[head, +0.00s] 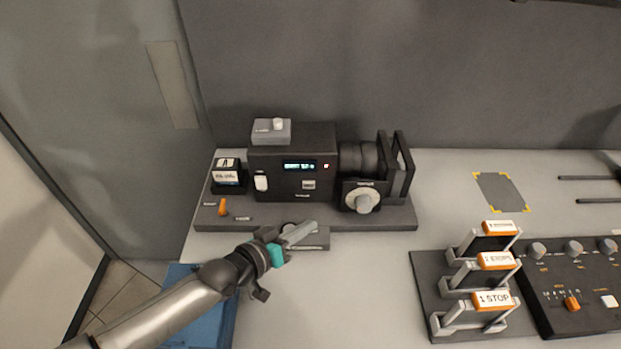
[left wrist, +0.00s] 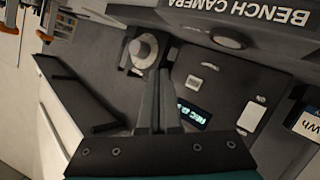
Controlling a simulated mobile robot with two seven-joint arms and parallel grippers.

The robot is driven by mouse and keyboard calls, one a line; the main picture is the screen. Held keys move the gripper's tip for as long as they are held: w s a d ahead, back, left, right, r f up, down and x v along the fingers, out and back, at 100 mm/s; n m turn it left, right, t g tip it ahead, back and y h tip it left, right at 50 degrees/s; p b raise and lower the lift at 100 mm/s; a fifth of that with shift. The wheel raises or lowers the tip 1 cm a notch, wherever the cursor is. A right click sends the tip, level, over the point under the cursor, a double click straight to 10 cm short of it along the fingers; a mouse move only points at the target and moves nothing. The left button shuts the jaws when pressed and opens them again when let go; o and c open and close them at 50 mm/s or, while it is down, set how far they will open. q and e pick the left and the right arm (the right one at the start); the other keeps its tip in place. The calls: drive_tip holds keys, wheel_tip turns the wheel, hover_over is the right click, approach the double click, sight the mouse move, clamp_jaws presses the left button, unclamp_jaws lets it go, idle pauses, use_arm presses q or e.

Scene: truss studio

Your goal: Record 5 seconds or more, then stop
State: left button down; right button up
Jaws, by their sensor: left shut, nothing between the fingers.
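The black bench camera (head: 290,188) stands on its dark base by the back wall, lens to the right. Its small display (head: 299,165) is lit, with a red light (head: 326,166) beside it. In the left wrist view the display (left wrist: 194,114) appears to begin with REC; the digits are partly hidden. A round button (left wrist: 228,40) sits on the plate lettered BENCH CAMERA (left wrist: 262,12). In the head view my left gripper (head: 308,231) is over that front plate and partly hides the button. Its fingers are shut and empty; contact is unclear. My right gripper is out of view.
A battery block (head: 228,178) and an orange lever (head: 222,208) are at the camera's left. A rack of lens plates (head: 447,325) and a control panel (head: 560,285) stand at the right. A grey patch with yellow corners (head: 500,192) is empty.

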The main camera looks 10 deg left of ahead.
sight(309, 185)
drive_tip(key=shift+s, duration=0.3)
use_arm(q)
drive_tip(key=w+b, duration=0.3)
drive_tip(key=w+a+b, duration=0.1)
drive_tip(key=w+b, duration=0.2)
drive_tip(key=shift+w+a+f, duration=0.15)
drive_tip(key=shift+w+a, duration=0.05)
drive_tip(key=shift+w, duration=0.2)
drive_tip(key=shift+w+a+b, duration=0.2)
drive_tip(key=shift+w+b, duration=0.45)
drive_tip(key=shift+w, duration=0.25)
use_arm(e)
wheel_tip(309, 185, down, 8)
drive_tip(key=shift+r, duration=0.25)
use_arm(q)
drive_tip(key=shift+r, duration=0.2)
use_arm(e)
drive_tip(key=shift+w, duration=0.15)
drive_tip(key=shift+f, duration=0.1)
use_arm(q)
drive_tip(key=shift+w+a+b, duration=0.1)
drive_tip(key=shift+w+b, duration=0.3)
drive_tip(key=shift+b, duration=0.05)
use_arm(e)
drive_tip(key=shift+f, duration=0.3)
